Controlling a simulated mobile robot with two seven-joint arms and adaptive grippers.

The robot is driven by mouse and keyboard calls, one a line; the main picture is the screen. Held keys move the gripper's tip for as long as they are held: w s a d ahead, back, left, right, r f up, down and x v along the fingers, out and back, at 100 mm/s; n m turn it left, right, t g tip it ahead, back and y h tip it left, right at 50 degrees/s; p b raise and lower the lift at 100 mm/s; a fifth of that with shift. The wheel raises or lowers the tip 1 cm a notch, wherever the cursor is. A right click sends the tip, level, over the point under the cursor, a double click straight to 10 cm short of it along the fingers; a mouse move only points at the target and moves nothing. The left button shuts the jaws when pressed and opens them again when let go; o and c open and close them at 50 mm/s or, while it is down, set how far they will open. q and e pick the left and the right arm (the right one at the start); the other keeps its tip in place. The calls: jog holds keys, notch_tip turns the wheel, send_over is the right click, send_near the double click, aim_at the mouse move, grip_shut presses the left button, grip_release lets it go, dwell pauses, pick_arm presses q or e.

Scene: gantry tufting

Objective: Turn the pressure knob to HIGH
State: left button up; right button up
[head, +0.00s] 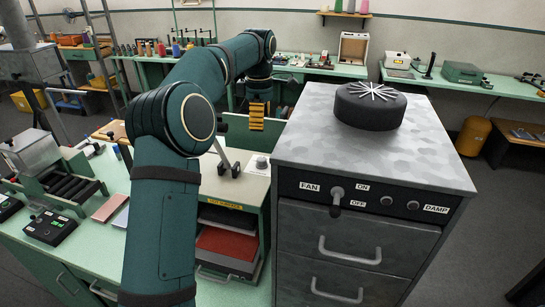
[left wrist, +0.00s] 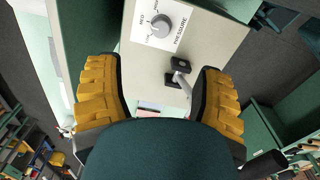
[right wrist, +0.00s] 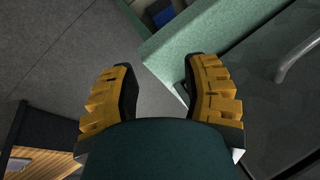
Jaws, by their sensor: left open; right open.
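The pressure knob (left wrist: 160,26) is a round grey dial on a white label plate, near the top of the left wrist view. PRESSURE and MED can be read beside it; I cannot tell its exact setting. In the head view the knob (head: 262,162) is small, on the beige top of a green cabinet. My left gripper (head: 257,127) is open and empty above and behind the knob, apart from it. Its yellow fingers (left wrist: 155,66) spread wide in the left wrist view. My right gripper (right wrist: 161,75) is open and empty over the floor, beside a green edge.
A lever on a black base (left wrist: 181,72) stands close to the knob. To the right is a tall grey cabinet (head: 405,160) with a FAN switch and a black round brush-like thing (head: 370,108) on top. A roller device (head: 60,185) sits on the left bench.

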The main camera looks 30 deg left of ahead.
aim_at(261, 159)
pick_arm(q)
notch_tip(261, 159, down, 14)
jog(key=shift+r+b, duration=0.15)
jog(key=shift+b, duration=0.4)
grip_shut()
